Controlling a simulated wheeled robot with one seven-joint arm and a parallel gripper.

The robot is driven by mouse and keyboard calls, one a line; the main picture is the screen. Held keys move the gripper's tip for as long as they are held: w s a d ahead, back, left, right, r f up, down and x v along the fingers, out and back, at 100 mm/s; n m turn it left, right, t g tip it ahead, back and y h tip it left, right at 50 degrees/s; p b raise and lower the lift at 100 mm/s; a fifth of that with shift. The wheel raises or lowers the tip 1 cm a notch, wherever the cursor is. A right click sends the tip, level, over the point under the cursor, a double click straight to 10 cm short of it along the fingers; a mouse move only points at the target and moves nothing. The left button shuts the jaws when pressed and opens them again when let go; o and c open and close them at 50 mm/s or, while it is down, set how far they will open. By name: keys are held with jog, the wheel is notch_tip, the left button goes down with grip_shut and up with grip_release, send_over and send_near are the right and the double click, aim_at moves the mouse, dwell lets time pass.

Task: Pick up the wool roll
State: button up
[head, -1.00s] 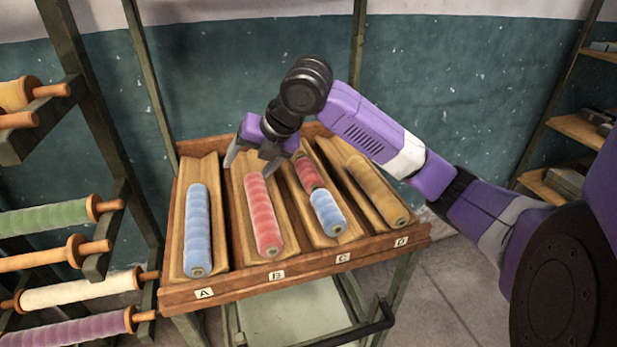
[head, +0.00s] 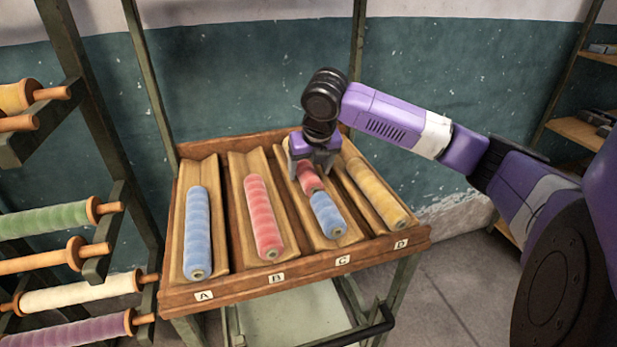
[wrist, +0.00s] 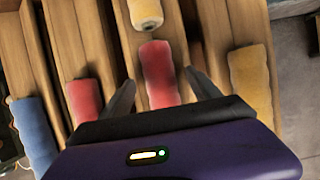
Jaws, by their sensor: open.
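Wool rolls lie in a wooden rack (head: 290,279) with four troughs marked A to D. Trough C holds a short red roll (head: 309,182) and a short blue roll (head: 327,215) in front of it. The wrist view shows a short pale yellow roll (wrist: 146,12) behind the red one; my arm hides it in the head view. My gripper (head: 312,170) is open, pointing down over trough C. In the wrist view its fingers stand either side of the short red roll (wrist: 159,72). I cannot tell whether they touch it.
Long rolls fill the neighbouring troughs: blue (head: 197,233) in A, red (head: 263,217) in B, yellow (head: 376,194) in D. Raised wooden dividers separate them. A rack of spools (head: 45,219) stands at the left, with a shelf (head: 578,132) at the right.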

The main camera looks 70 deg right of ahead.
jog(key=shift+w+d+f, duration=0.15)
jog(key=shift+f, duration=0.35)
jog(key=shift+f, duration=0.15)
jog(key=c, duration=1.6)
jog(key=shift+o, duration=0.2)
